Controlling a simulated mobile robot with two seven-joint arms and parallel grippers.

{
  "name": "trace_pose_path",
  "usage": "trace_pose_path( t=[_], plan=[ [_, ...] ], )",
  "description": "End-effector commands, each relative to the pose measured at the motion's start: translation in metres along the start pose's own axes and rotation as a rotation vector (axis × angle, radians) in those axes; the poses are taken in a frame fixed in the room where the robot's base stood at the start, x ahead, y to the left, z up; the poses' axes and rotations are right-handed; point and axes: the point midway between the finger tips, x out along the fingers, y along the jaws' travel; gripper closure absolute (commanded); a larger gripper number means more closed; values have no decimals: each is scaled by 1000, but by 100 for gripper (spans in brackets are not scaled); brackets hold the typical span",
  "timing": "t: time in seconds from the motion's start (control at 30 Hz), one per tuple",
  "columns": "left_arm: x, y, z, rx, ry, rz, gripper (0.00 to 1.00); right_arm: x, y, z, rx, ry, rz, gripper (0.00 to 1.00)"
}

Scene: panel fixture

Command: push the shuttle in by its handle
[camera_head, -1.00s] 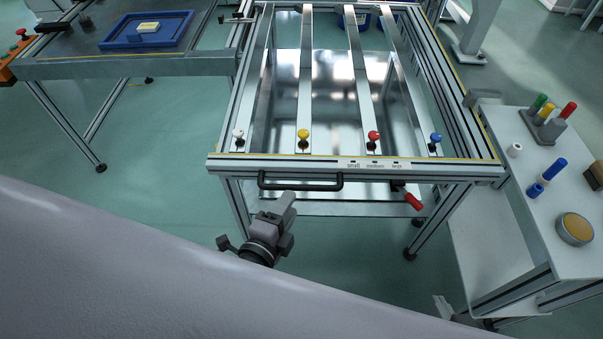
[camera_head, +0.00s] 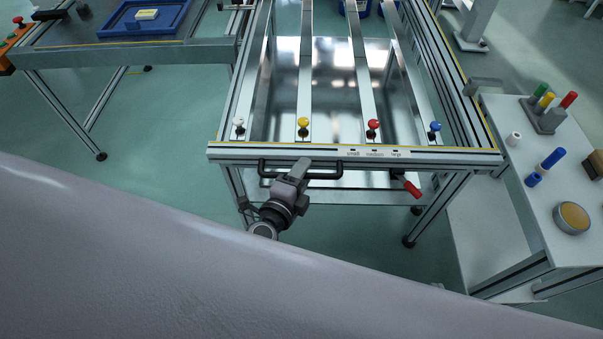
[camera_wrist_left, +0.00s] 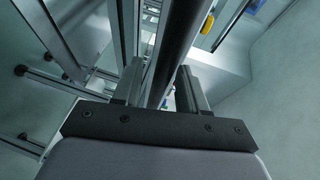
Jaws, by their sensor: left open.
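The shuttle is a metal frame (camera_head: 225,152) with long rails, and a black bar handle (camera_head: 327,176) is on its front edge. My left gripper (camera_head: 300,167) is at the handle's middle and hides part of it. In the left wrist view the dark handle bar (camera_wrist_left: 178,45) runs between the two fingers of my left gripper (camera_wrist_left: 162,88). The fingers are open, with a gap beside the bar. I cannot tell whether either finger touches it. My right gripper is not in view.
White, yellow, red and blue knobs (camera_head: 373,125) stand along the frame's front edge. A red lever (camera_head: 412,189) sticks out below it at the right. A side table (camera_head: 540,220) with markers stands at the right. A bench with a blue tray (camera_head: 118,30) is at the left.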

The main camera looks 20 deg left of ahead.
Motion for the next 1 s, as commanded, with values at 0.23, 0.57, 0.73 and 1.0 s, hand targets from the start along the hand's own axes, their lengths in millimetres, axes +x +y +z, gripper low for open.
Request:
trace_pose_path(
  t=[0.23, 0.57, 0.73, 1.0],
  plan=[
    [0, 0, 0, 0, 0, 0, 100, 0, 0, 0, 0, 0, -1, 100],
    [28, -5, 12, 2, -3, -3, 100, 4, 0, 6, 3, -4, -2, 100],
    [43, -9, 18, -1, -2, -1, 100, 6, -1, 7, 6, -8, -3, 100],
    [45, -12, 19, 0, -2, -4, 100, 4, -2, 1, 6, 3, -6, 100]
  ],
)
